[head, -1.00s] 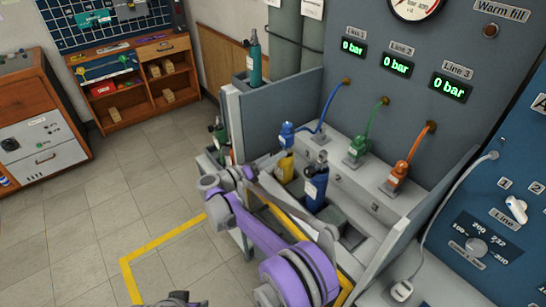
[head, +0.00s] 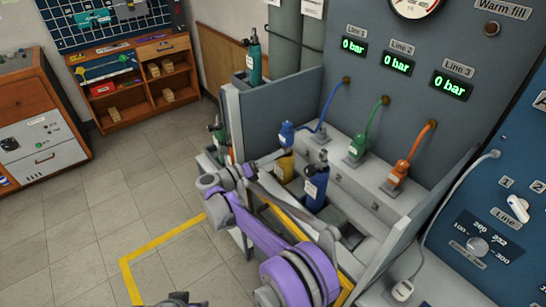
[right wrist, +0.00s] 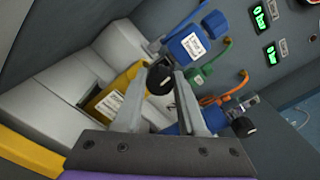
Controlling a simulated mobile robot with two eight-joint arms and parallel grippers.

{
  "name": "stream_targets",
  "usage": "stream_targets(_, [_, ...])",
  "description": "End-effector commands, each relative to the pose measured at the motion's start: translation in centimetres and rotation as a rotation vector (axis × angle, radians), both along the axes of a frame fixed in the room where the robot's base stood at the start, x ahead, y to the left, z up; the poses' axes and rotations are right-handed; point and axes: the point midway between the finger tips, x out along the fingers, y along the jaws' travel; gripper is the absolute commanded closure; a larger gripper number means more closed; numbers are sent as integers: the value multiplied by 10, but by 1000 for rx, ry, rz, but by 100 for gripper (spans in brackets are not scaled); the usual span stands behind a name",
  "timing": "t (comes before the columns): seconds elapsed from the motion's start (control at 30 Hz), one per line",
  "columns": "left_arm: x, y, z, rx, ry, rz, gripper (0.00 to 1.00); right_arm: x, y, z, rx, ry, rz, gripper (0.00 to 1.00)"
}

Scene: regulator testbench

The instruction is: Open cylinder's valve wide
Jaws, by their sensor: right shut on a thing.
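A yellow cylinder (head: 286,167) stands in the bench bay, with a blue connector (head: 286,134) above it. In the right wrist view the yellow cylinder (right wrist: 117,98) is tilted in the picture, and a black valve knob (right wrist: 160,79) shows by its top end. My right gripper (right wrist: 165,76) has its two fingers around this knob and is shut on it. In the head view the right gripper (head: 270,158) reaches in from the left side of the bay, beside the yellow cylinder.
A blue cylinder (head: 316,186) stands right of the yellow one; its own black knob (right wrist: 243,127) is close to my fingers. Green (head: 358,147) and orange (head: 399,172) connectors sit on the ledge. The Line 1 (head: 354,46), Line 2 and Line 3 displays read 0 bar.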

Motion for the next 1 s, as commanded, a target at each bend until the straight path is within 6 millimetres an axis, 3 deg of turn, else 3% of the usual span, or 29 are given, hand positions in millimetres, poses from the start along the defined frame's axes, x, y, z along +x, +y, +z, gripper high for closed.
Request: stream_targets(1.0, [-2,0,-31,0,10,0,50,0,1,-1,-551,759,1,100])
